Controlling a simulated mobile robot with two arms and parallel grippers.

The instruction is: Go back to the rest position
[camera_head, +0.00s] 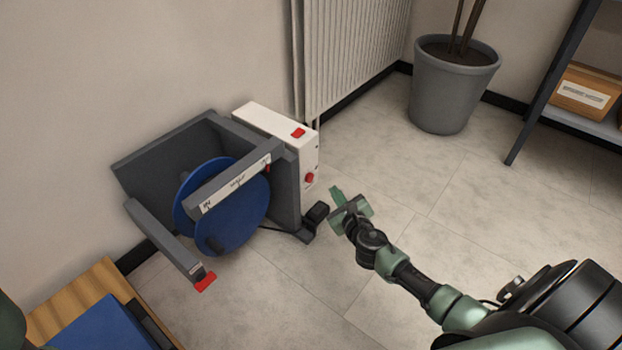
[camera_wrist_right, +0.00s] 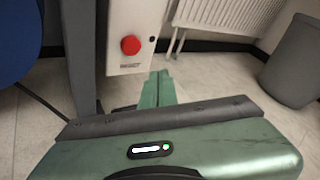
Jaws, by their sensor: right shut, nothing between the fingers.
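My right gripper (camera_head: 337,194) is shut and empty in the head view, to the right of the laser marker machine (camera_head: 290,190) and apart from its white control box (camera_head: 311,158). In the right wrist view the closed green fingers (camera_wrist_right: 158,86) point toward the control box (camera_wrist_right: 137,20), just below its red button (camera_wrist_right: 131,45). The machine has a grey frame and a blue disc (camera_head: 250,210). My left gripper is not in view; only a dark green piece shows at the lower left edge of the head view.
A wooden table (camera_head: 75,290) with a blue panel (camera_head: 105,328) is at the lower left. A grey plant pot (camera_head: 452,90), a radiator (camera_head: 350,50) and a shelf with a cardboard box (camera_head: 583,92) stand behind. The tiled floor right of the machine is clear.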

